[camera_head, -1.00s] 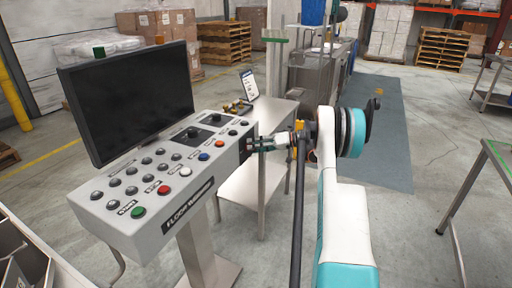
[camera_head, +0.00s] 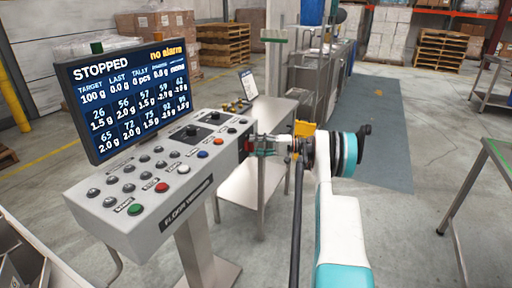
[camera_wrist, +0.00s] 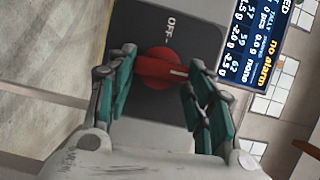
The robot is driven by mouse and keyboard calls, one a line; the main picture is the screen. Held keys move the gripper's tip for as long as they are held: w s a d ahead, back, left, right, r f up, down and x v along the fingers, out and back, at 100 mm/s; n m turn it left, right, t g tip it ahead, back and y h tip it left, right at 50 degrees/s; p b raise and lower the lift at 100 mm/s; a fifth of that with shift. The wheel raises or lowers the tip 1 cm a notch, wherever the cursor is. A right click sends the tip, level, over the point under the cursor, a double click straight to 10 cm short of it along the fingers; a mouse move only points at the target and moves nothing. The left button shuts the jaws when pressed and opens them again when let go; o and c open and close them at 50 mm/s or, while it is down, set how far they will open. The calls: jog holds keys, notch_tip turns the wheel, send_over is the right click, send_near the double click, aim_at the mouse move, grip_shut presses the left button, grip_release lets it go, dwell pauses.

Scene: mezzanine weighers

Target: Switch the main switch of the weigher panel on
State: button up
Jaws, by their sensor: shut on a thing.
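The weigher panel (camera_head: 135,238) is a grey console on a post, with buttons and a lit screen (camera_head: 132,98) reading "STOPPED" and "no alarm". Its main switch is a red rotary knob (camera_wrist: 160,66) on a dark plate (camera_wrist: 150,108) on the console's right end. An "OFF" label sits near the knob, and the knob's white mark points to the right in the wrist view, away from that label. My gripper (camera_head: 254,145) reaches the plate from the right. In the wrist view its green-padded fingers (camera_wrist: 160,72) are shut on the knob, one on each side.
A metal table (camera_head: 250,188) stands close behind the console, below my arm. Another table with a green edge (camera_head: 497,160) is at the right. Steel equipment and pallets (camera_head: 226,42) stand further back. The floor between console and right table is open.

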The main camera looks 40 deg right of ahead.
jog(key=shift+m, duration=0.3)
dwell(0.4)
jog(key=o, duration=1.1)
jog(key=shift+f, duration=0.1)
jog(key=shift+c, duration=0.2)
jog(key=shift+s+d, duration=0.1)
jog(key=shift+d, duration=0.05)
jog(key=v, duration=1.1)
jog(key=shift+s+d, duration=0.25)
jog(key=shift+f, duration=0.15)
